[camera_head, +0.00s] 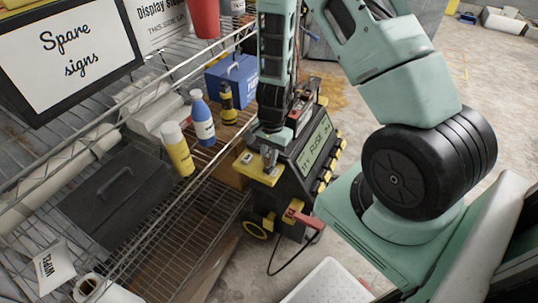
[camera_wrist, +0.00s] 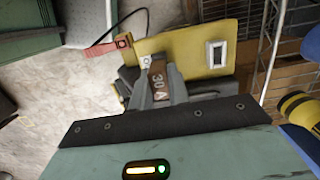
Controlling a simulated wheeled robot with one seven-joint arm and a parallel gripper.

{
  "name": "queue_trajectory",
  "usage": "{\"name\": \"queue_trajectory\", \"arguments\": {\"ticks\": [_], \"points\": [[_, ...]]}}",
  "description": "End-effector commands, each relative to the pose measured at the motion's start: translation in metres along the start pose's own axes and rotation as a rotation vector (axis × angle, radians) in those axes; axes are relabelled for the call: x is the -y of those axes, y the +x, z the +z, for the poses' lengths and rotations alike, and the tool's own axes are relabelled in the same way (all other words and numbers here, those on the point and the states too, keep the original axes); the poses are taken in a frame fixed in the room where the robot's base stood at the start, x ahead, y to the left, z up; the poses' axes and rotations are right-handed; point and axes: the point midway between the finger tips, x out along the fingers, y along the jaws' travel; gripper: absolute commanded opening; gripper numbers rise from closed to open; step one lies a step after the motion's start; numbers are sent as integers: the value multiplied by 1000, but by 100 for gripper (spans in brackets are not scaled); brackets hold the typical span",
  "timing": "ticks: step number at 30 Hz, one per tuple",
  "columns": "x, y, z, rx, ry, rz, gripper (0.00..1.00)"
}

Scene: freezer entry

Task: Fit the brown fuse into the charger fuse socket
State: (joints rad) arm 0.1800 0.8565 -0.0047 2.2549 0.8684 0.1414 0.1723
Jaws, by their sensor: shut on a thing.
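My gripper (camera_wrist: 160,88) is shut on the brown fuse (camera_wrist: 158,76), which is marked "30A", in the wrist view. The charger's yellow panel (camera_wrist: 185,45) lies beyond the fuse. A white-framed rectangular socket (camera_wrist: 217,54) sits on the panel, to the right of the fuse and apart from it in the picture. In the head view my gripper (camera_head: 269,155) is over the charger's yellow panel (camera_head: 256,171), and the socket (camera_head: 247,158) shows at its left. The fuse is hard to make out there. I cannot tell the gap between fuse and panel.
The charger's display (camera_head: 315,144) shows text with "FUSE". A red clamp (camera_head: 301,217) with a black cable hangs at its front. To the left, a wire shelf (camera_head: 215,215) holds a yellow bottle (camera_head: 178,150), a blue bottle (camera_head: 202,118) and a blue box (camera_head: 231,80).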

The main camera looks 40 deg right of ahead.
Motion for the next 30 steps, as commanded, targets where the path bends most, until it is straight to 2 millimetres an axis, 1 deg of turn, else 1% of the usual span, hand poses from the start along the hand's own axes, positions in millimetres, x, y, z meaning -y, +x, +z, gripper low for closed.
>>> {"name": "queue_trajectory", "arguments": {"ticks": [22, 23, 24, 25, 30], "points": [[0, 17, -2, 0, 0, 0, 0], [0, 16, -2, 0, 0, 0, 23], [0, 16, -2, 0, 0, 0, 34], [0, 16, -2, 0, 0, 0, 42], [0, 16, -2, 0, 0, 0, 43]]}}
